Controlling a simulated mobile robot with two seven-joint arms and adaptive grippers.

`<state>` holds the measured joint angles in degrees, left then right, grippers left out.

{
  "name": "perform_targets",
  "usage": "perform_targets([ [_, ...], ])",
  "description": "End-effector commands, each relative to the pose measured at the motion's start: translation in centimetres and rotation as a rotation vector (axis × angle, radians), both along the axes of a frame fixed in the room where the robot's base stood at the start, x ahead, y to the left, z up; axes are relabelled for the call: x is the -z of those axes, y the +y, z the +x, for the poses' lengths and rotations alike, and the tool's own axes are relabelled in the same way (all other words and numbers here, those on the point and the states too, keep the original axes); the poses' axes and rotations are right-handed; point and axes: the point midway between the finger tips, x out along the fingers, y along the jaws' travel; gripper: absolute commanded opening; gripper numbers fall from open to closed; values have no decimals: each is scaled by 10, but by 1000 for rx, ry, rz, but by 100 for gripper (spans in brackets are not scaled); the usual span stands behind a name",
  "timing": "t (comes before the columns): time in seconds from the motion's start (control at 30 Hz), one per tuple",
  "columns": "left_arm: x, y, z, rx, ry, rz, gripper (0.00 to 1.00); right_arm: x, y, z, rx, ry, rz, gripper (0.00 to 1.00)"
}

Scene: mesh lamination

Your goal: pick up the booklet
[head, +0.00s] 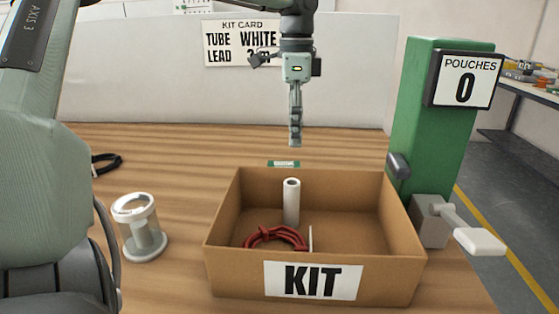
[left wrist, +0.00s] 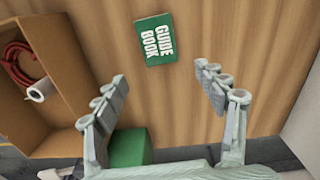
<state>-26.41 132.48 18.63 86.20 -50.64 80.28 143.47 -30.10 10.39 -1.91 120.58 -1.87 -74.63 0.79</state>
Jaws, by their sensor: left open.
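The booklet, a small green guide book (head: 284,163) with white lettering, lies flat on the wooden table just behind the kit box. It also shows whole in the left wrist view (left wrist: 155,40), ahead of the fingertips and roughly between their lines. My left gripper (head: 295,143) points down above the table over the booklet, apart from it. In the left wrist view its two fingers (left wrist: 162,77) are spread wide with nothing between them. My right gripper is not in view.
An open cardboard kit box (head: 224,236) holds a white tube (head: 291,203) and a coiled red lead (head: 275,236). A green post (head: 426,120) with a lever stands right. Table around the booklet is clear.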

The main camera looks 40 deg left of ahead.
Motion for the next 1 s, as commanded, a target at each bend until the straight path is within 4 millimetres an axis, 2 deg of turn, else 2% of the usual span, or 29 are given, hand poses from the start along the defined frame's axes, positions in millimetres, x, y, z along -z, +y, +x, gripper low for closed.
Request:
perform_targets([
  [0.37,36,5,-3,-4,-1,8,72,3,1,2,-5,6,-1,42],
  [0.63,74,6,-9,-6,-1,8,72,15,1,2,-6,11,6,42],
  [0.93,79,6,-8,-5,-4,10,72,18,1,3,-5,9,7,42],
  [1.0,79,6,-8,-5,-4,10,64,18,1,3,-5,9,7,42],
])
